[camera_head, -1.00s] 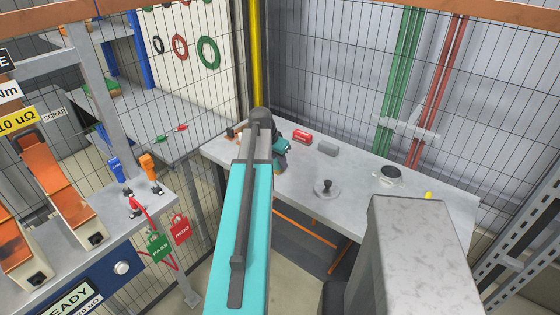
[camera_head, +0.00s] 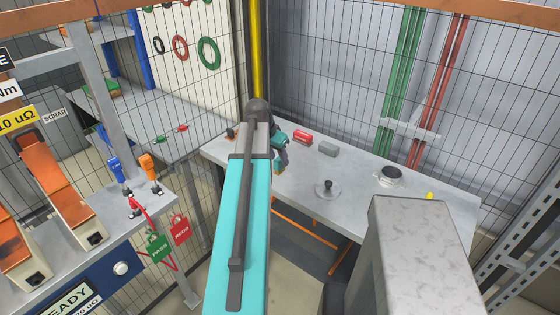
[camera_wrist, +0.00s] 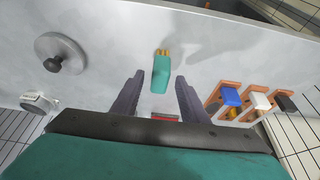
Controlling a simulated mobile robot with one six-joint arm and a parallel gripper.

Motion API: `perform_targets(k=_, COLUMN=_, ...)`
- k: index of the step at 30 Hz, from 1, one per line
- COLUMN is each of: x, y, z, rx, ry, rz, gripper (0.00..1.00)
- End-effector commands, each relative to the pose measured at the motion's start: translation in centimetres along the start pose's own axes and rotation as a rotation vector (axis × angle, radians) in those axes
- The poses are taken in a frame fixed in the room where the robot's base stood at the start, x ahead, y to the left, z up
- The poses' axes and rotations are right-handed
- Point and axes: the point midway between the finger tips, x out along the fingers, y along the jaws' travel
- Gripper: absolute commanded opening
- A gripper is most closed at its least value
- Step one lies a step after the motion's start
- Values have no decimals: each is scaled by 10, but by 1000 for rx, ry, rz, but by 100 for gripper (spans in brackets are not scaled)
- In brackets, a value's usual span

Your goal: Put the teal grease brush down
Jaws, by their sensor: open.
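The teal grease brush (camera_wrist: 161,76) shows in the wrist view, its tan bristles toward the top of the picture. It appears to rest on the grey bench (camera_wrist: 110,50). My gripper (camera_wrist: 159,82) is open, with one dark finger on each side of the brush and a visible gap on both sides. In the head view my gripper (camera_head: 282,157) is low over the bench's left part, partly hidden by my arm. A small tan patch shows below the fingers there, but I cannot make out the brush clearly.
A knobbed disc (camera_head: 327,188) and a round white-rimmed part (camera_head: 390,176) stand to the right. A rack with blue, white and black tools (camera_wrist: 245,100) is close by on the wrist view's right.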

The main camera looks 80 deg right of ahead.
Motion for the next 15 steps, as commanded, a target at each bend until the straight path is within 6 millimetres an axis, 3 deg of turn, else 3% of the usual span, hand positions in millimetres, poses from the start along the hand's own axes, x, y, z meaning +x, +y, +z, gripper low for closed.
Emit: perform_targets(k=15, x=-54, y=0, z=0, rx=0, ry=1, rz=-1, gripper=40)
